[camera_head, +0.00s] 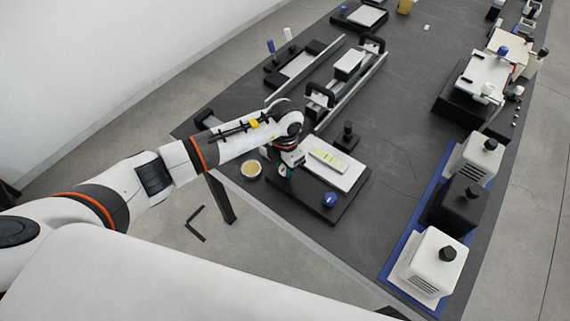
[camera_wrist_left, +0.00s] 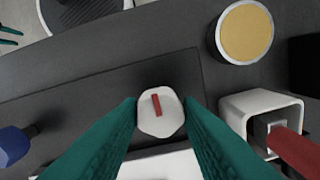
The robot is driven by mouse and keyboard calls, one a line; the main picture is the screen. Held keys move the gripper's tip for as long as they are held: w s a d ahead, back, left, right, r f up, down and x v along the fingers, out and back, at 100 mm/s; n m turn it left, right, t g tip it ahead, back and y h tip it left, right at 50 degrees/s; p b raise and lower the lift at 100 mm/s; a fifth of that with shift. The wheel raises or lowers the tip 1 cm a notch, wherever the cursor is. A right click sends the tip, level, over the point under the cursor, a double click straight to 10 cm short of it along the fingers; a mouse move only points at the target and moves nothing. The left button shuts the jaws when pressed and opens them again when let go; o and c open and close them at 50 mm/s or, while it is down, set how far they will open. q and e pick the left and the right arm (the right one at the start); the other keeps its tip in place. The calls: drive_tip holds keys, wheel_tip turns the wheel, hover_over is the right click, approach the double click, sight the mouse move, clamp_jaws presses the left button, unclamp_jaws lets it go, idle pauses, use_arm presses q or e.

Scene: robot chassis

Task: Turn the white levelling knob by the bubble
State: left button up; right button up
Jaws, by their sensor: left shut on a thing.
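The white levelling knob (camera_wrist_left: 160,111), with a red bar on its top, sits between the teal fingers of my left gripper (camera_wrist_left: 162,112) in the left wrist view. The fingers are shut on its two sides. In the head view my left gripper (camera_head: 284,169) is at the near left edge of a black base (camera_head: 315,205) and mostly hides the knob. A white plate on this base carries a yellow-green strip (camera_head: 328,160), which may hold the bubble. My right gripper is not in view.
A blue knob (camera_head: 330,199) and a black knob (camera_head: 347,130) stand on the same base. A round cream-topped dish (camera_head: 251,168) is left of my gripper. A blue tray (camera_head: 394,271) with white and black boxes stands right. Dark table between is clear.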

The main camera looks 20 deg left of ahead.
use_arm(q)
drive_tip(key=shift+f+m+b, duration=0.15)
drive_tip(key=shift+m+b, duration=0.35)
drive_tip(key=shift+b, duration=0.05)
drive_tip(key=m+b, duration=1.1)
drive_tip(key=b, duration=0.1)
drive_tip(key=shift+m+b, duration=1.7)
drive_tip(key=shift+b, duration=0.1)
drive_tip(key=shift+r, duration=0.2)
drive_tip(key=o, duration=1)
wheel_tip(320, 180, up, 12)
drive_tip(key=shift+b, duration=0.6)
